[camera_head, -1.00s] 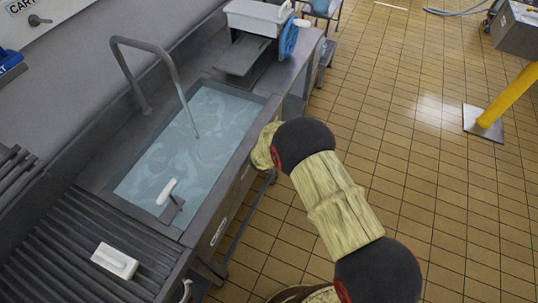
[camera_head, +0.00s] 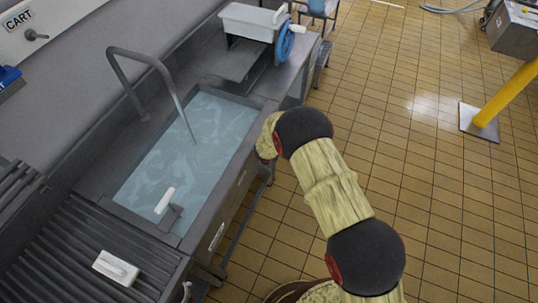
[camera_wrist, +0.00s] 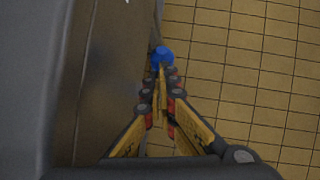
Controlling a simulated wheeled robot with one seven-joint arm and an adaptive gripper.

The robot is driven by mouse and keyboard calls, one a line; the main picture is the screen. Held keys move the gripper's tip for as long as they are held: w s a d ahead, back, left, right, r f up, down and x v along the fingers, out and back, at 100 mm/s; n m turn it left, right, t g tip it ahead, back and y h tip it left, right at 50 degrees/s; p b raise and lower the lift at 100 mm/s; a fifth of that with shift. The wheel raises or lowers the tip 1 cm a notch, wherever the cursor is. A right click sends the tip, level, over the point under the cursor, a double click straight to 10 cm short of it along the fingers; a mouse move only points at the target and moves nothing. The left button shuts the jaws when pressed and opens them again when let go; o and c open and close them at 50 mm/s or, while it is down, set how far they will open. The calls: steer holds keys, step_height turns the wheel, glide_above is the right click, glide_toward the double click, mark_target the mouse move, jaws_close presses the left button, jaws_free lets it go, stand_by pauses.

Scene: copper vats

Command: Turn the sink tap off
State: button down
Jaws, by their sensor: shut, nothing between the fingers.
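The sink (camera_head: 222,205) is a steel basin holding rippled bluish water. Its bent metal tap (camera_head: 136,55) arches from the back wall side over the basin, with a thin straight line running down from its end to the water. In the wrist view, my gripper (camera_wrist: 161,74) is shut and points along the counter's front panel. A small blue knob-like part (camera_wrist: 163,56) is right at the fingertips; I cannot tell whether they touch it. The gripper is hidden in the head view, where my arm reaches beside the sink's front edge.
A white-handled tool (camera_head: 165,200) is at the basin's near end. A white block-like brush (camera_head: 115,268) lies on the ribbed drainboard (camera_head: 55,250). A white tub (camera_head: 252,22) and blue hose coil (camera_head: 285,40) are at the far end. A yellow post (camera_head: 505,95) stands right; tiled floor is open.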

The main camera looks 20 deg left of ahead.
steer(key=shift+w+d+f+p, duration=0.1)
steer(key=shift+w+f+p, duration=0.15)
steer(key=shift+w, duration=0.5)
steer(key=shift+w+d+f+p, duration=0.1)
steer(key=shift+w+p, duration=0.1)
steer(key=shift+w, duration=0.55)
steer(key=shift+a+r, duration=0.1)
